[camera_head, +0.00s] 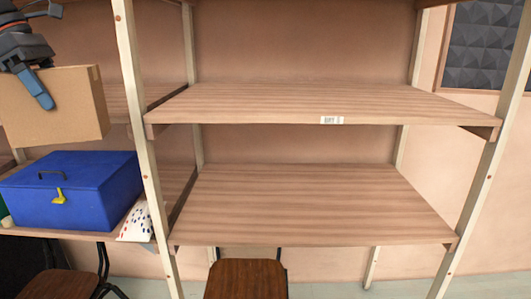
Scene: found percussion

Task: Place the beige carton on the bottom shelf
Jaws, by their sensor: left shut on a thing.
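The beige carton (55,108) is at the upper left, held in the air in front of the left shelf bay and above a blue box. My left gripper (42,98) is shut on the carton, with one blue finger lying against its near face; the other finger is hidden. The shelf unit in the middle has a lower board (310,205) that is bare, and an upper board (300,104) with a small white label, also bare. My right gripper is not in view.
A blue box (70,192) with a yellow latch stands on the left bay's board, beside a spotted white item (136,222). Pale uprights (146,150) separate the bays. Brown stools (245,279) stand below. A dark foam panel (490,50) hangs at right.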

